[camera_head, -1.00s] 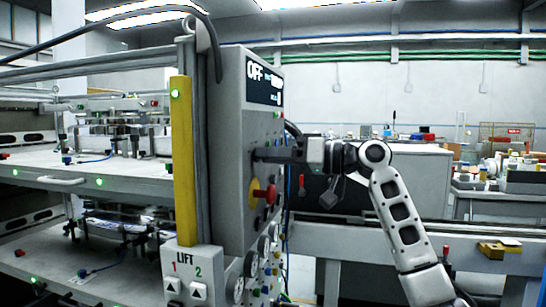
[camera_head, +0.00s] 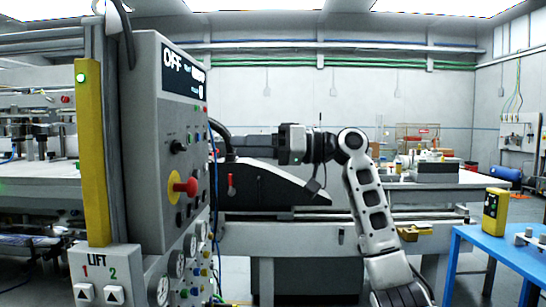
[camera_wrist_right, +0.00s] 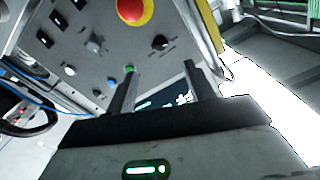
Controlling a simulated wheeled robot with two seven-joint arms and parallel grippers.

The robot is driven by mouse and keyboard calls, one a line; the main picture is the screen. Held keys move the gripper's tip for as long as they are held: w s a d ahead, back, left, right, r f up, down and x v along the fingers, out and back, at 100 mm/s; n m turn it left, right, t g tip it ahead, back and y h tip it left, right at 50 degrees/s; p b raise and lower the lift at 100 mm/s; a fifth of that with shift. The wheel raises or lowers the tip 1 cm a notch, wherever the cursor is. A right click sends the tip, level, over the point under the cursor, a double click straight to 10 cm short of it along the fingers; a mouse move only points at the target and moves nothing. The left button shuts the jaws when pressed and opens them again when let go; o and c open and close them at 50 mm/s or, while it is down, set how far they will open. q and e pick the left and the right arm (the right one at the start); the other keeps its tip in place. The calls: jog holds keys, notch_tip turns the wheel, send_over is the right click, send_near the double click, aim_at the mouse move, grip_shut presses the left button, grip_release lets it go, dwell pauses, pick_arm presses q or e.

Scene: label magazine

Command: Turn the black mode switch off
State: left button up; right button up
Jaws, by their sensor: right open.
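The black mode switch (camera_head: 177,146) is a small dark knob on the side of the grey control box (camera_head: 148,140), between the display (camera_head: 184,76) and the red emergency knob (camera_head: 185,187) on its yellow base. The display reads OFF. My right gripper (camera_head: 240,145) is to the right of the box, at about the switch's height and apart from it. In the right wrist view my right gripper (camera_wrist_right: 160,72) is open and empty. The black knob (camera_wrist_right: 160,42) shows beyond and between its fingertips. My left gripper is not in view.
Several gauges (camera_head: 158,290) and small buttons sit below the emergency knob. A LIFT panel (camera_head: 99,270) is at lower left. Behind my gripper are a black sloped-top unit (camera_head: 262,183) and a rail. A blue table (camera_head: 500,245) stands at right.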

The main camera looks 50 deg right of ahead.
jog(key=b+v, duration=0.1)
jog(key=v, duration=0.4)
jog(key=shift+f, duration=0.1)
dwell(0.4)
